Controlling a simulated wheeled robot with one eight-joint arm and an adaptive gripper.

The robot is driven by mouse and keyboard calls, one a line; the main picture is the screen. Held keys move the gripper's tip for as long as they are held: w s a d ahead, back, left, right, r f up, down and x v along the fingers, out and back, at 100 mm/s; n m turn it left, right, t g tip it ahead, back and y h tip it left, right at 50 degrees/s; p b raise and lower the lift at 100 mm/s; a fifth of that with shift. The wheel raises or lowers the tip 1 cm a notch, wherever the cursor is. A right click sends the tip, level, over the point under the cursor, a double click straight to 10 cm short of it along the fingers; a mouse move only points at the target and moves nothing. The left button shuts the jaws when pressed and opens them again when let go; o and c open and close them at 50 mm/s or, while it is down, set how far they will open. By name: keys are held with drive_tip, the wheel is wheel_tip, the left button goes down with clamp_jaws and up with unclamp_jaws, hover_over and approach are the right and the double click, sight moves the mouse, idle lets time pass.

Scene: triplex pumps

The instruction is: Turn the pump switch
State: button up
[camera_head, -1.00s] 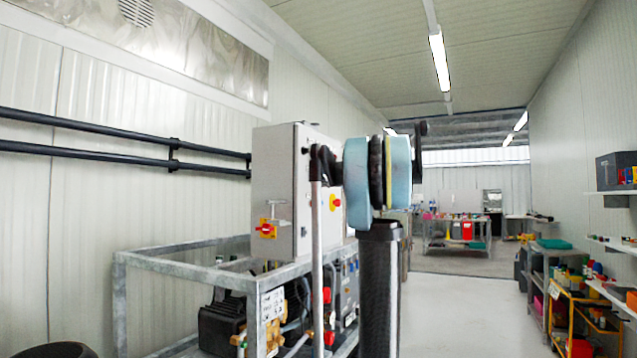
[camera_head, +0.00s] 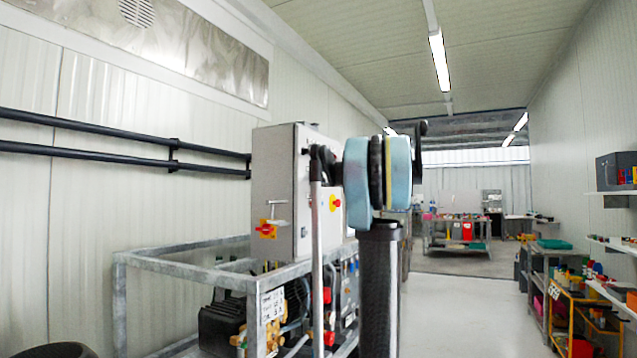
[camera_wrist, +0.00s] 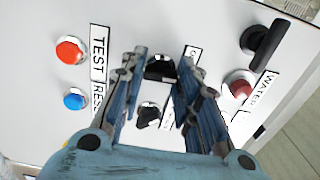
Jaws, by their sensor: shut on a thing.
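The control box (camera_head: 272,180) is a grey cabinet above a metal frame in the head view; part of it is behind my arm. In the wrist view its white panel (camera_wrist: 190,25) fills most of the picture, tilted. My gripper (camera_wrist: 162,62) is at the panel, with its blue fingers on either side of a black switch knob (camera_wrist: 160,69), shut on it. A second black knob (camera_wrist: 148,116) sits between the fingers, nearer the palm. The label by the gripped knob is mostly covered, so I cannot read it. My gripper is hidden in the head view.
In the wrist view, a red button (camera_wrist: 71,50) and blue button (camera_wrist: 74,101) are left; a black lever switch (camera_wrist: 267,45) and red lamp (camera_wrist: 239,84) are right. The metal frame (camera_head: 190,247) holds pump parts. Shelves (camera_head: 612,193) line the right wall; the aisle floor (camera_head: 465,300) is clear.

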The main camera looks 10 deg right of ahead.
drive_tip(key=shift+f, duration=0.15)
drive_tip(key=o, duration=1.1)
drive_tip(key=shift+c, duration=0.2)
drive_tip(key=v, duration=1.1)
drive_tip(key=shift+s+d, duration=0.2)
drive_tip(key=shift+d, duration=0.15)
